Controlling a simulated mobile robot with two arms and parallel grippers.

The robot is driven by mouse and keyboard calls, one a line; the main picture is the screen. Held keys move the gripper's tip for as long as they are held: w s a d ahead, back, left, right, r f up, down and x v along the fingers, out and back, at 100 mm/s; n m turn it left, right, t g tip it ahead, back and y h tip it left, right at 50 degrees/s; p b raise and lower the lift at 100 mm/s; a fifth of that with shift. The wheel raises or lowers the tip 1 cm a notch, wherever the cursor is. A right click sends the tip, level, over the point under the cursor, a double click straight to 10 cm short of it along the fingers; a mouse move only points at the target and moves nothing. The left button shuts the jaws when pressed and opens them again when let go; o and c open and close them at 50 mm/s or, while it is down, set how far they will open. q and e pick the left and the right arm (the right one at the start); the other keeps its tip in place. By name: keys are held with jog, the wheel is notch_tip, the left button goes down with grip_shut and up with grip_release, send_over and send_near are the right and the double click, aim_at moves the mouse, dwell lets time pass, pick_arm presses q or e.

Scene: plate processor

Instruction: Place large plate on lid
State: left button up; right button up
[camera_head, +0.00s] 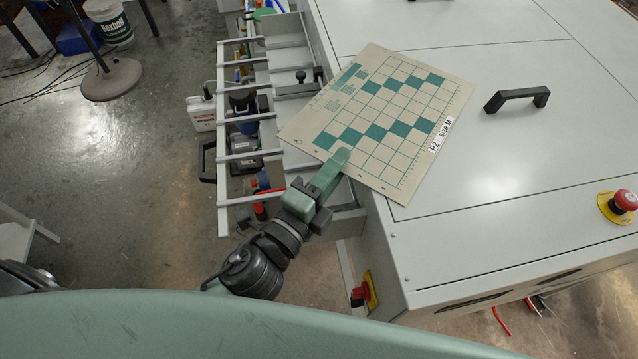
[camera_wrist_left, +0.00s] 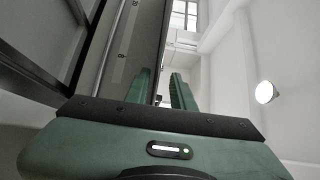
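The large plate (camera_head: 410,142) is a flat beige sheet with a green checkered grid, labelled "P2 size M". It lies tilted across the left edge of the light grey lid (camera_head: 520,150), and its left part overhangs the rack. My left gripper (camera_head: 342,157) is at the plate's near-left edge, one finger showing over the plate's face; the other finger is hidden in the head view. In the left wrist view the two green fingers (camera_wrist_left: 160,92) stand apart with a gap between them. A grey panel runs up beside them; I cannot tell whether it is the plate. My right gripper is not in view.
A metal rack (camera_head: 222,135) with slanted rails stands left of the machine, with bottles and tools behind it. A black handle (camera_head: 517,98) rises from the lid. Red emergency buttons sit at the lid's right (camera_head: 625,200) and the machine's front corner (camera_head: 360,292).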

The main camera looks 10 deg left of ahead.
pick_arm(q)
jog(key=b+v, duration=0.1)
jog(key=v, duration=0.2)
jog(key=b+v, duration=0.1)
jog(key=v, duration=0.1)
jog(key=b+v, duration=0.1)
jog(key=v, duration=0.2)
jog(key=shift+s+a+f+b, duration=0.15)
jog(key=shift+s+f+b, duration=0.15)
jog(key=shift+r+p+v, duration=0.2)
jog(key=shift+p+v, duration=0.5)
jog(key=shift+v, duration=0.75)
